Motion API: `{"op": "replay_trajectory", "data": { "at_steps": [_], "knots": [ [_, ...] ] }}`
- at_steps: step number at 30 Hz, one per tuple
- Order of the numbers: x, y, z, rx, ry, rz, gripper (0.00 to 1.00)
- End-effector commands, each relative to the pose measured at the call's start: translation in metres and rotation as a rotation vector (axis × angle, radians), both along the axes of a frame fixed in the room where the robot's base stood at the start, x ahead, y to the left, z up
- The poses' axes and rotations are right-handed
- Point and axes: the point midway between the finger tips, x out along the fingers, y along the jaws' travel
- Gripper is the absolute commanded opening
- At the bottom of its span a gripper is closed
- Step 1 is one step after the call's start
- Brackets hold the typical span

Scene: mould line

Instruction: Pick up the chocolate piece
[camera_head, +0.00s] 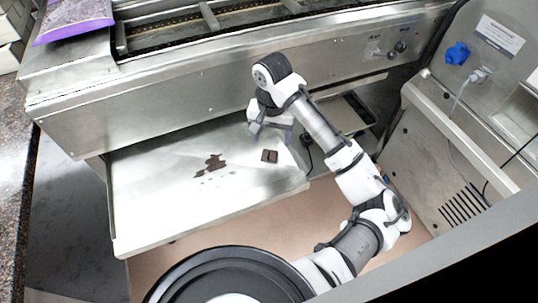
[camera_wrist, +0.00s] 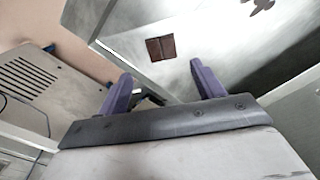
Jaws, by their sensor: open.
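The chocolate piece (camera_head: 269,156) is a small dark brown block lying flat on the metal shelf (camera_head: 150,205), near its right end. In the wrist view the chocolate piece (camera_wrist: 160,47) shows two segments and lies beyond the fingertips, between their lines. My gripper (camera_head: 270,133) is above the shelf, close to the chocolate and just behind it in the head view. In the wrist view my gripper (camera_wrist: 160,78) has its two purple fingers spread apart with nothing between them. The fingers do not touch the chocolate.
A dark brown smear (camera_head: 212,164) lies on the shelf left of the chocolate. The metal machine (camera_head: 190,88) rises behind the shelf. A purple bag (camera_head: 75,18) lies on top at the left. A cabinet with a blue plug (camera_head: 457,53) stands at the right.

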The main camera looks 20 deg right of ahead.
Motion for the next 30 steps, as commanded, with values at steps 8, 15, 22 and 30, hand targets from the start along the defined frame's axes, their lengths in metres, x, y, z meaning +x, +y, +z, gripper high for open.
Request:
{"op": "replay_trajectory", "data": {
  "at_steps": [8,15,22,30],
  "knots": [
    [0.001,0.003,-0.021,0.003,0.001,0.0,0.67],
    [0.001,0.004,-0.052,-0.001,0.001,-0.001,0.67],
    [0.002,0.004,-0.06,0.0,-0.002,0.001,0.67],
    [0.002,0.004,-0.059,0.0,-0.002,0.001,0.42]
  ]
}}
